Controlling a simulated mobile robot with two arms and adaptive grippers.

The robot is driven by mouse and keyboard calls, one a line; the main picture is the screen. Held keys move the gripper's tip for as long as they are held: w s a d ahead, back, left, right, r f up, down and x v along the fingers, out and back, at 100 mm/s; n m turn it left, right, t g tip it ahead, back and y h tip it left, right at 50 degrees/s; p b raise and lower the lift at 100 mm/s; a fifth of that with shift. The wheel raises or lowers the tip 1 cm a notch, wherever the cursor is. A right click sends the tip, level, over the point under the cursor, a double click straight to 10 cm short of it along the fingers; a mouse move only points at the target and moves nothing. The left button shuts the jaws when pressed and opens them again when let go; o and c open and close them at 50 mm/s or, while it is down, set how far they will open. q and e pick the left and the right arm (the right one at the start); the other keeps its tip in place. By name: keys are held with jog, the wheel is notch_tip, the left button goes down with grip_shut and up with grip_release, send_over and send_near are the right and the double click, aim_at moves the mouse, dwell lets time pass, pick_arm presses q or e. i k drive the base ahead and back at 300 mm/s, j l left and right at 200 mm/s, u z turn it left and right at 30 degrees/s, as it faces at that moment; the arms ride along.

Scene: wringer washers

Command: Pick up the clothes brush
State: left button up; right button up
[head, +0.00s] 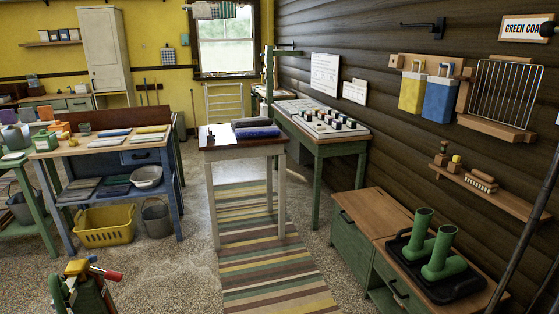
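A brush (481,182) with a wooden back and pale bristles lies on the narrow wooden wall shelf at the right; it looks like the clothes brush. Its bristles face down toward the board, and free wall shows above it. To its left on the same shelf stand a small brown wooden item (441,154) and a small item with a yellow top (455,162). I cannot make out either gripper in the head view, and nothing is touching the brush.
Below the shelf is a green cabinet (352,238) with a wooden top, bearing a black tray (408,257) with green boots. A white-legged table (214,143) stands on a striped rug (265,275). Dark poles rise at the right edge. A green and red object (84,288) is at bottom left.

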aim_at(211, 134)
jog(key=i+u, duration=0.1)
jog(key=i, duration=0.95)
jog(key=i+l, duration=0.2)
jog(key=i, duration=0.9)
jog(key=i+u, duration=0.4)
jog(key=i+l+u, duration=0.2)
jog(key=u, duration=0.25)
jog(key=i+l+u, duration=0.6)
jog(key=u, duration=0.2)
jog(key=i+l+u, duration=0.2)
jog(key=l+u, duration=0.25)
jog(key=l, duration=0.05)
